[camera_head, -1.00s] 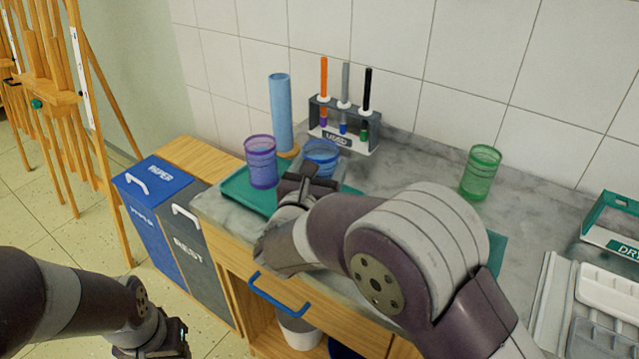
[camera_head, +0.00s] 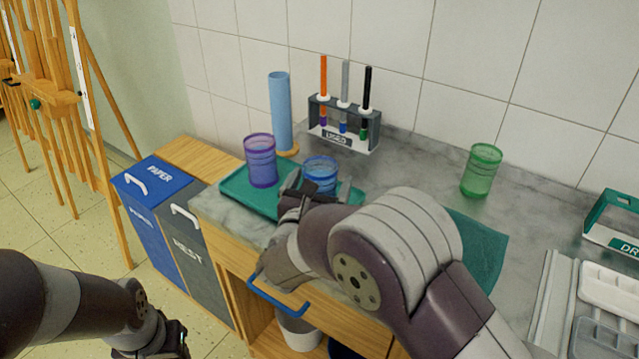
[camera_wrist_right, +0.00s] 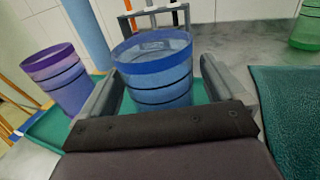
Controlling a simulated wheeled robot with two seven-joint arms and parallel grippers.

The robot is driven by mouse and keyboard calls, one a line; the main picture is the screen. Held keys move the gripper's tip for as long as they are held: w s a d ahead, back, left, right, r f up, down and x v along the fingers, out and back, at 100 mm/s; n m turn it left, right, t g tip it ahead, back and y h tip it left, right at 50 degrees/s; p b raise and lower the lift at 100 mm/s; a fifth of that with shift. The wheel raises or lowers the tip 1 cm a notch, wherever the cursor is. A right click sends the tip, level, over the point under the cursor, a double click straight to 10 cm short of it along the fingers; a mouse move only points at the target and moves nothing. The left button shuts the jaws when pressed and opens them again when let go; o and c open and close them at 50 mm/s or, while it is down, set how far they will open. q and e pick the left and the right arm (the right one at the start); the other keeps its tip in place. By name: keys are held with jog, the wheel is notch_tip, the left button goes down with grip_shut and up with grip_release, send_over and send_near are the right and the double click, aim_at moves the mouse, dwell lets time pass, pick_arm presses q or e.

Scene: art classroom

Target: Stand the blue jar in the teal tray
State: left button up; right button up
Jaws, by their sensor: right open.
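The blue jar (camera_head: 320,171) stands upright in the right part of the teal tray (camera_head: 240,191), beside the purple jar (camera_head: 260,160). My right gripper (camera_head: 318,190) is open, with its fingers either side of the blue jar. In the right wrist view the blue jar (camera_wrist_right: 158,70) sits between the spread fingers (camera_wrist_right: 160,88), and the tray's teal floor shows beside it. The gripper hides the jar's lower front in the head view. My left gripper (camera_head: 165,345) hangs low at the bottom left, partly cut off; its jaws are unclear.
A pale blue cylinder (camera_head: 281,112) and a rack (camera_head: 345,125) of brushes stand behind the tray. A green jar (camera_head: 481,171) stands to the right on the grey counter. A teal mat (camera_head: 480,245) lies partly behind my right arm. Bins (camera_head: 165,215) stand left of the counter.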

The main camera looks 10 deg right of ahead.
jog(key=shift+r, duration=0.15)
jog(key=v, duration=1.2)
